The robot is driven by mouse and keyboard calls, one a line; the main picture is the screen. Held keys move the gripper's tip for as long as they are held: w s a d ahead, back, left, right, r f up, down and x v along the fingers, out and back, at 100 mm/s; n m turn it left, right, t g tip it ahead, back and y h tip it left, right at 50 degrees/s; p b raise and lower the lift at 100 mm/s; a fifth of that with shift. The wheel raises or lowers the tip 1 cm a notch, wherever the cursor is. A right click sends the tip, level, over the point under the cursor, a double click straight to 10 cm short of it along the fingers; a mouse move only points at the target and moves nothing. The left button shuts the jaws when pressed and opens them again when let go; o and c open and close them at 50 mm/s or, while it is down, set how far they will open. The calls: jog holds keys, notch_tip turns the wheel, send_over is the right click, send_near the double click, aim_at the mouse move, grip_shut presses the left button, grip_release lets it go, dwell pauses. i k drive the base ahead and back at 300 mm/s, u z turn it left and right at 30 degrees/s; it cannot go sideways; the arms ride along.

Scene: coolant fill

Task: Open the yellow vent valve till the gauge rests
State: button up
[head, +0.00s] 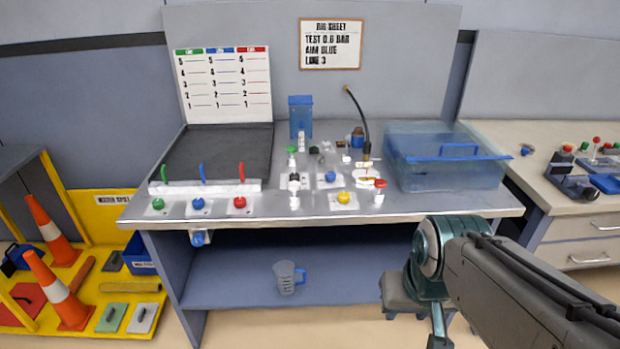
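A yellow round knob (343,197) sits on a white plate at the front edge of the bench, right of centre. I take it for the vent valve. A second small yellow part (360,180) is just behind it, among white fittings. A small white fitting with a red top (380,186) stands to the right. I cannot make out a gauge dial or needle. My arm comes in from the lower right, with its teal joint in front of the bench's right edge. My gripper does not clearly show, and nothing of mine touches the yellow knob.
Green (158,204), blue (198,204) and red (239,203) knobs line the bench front at left. A blue clear tub (445,160) stands right of the fittings. A black hose (361,115) arches behind them. A jug (288,278) is on the lower shelf.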

aim_at(344, 196)
jog(key=u, duration=0.15)
jog(key=i, duration=1.2)
jog(key=z, duration=0.05)
